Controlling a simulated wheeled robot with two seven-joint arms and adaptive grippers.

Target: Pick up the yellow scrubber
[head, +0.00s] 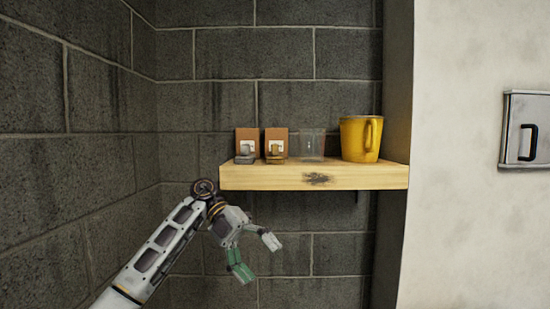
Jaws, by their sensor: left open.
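A small yellow-brown item with an upright knob (275,159), which looks like the yellow scrubber, sits on the wooden shelf (300,181) in the head view. It stands in front of the right one of two brown boxes (276,136). A similar grey item (244,159) sits to its left, in front of the left brown box (247,135). My left gripper (258,258) is open and empty, below the shelf, with its fingers pointing down and to the right. One finger is pale grey, the other green. My right gripper is not in view.
A clear glass (312,144) and a yellow mug (359,139) stand on the shelf right of the scrubber. Dark block walls (70,90) close in behind and at left. A pale wall with a metal panel (525,130) is at right. The space below the shelf looks free.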

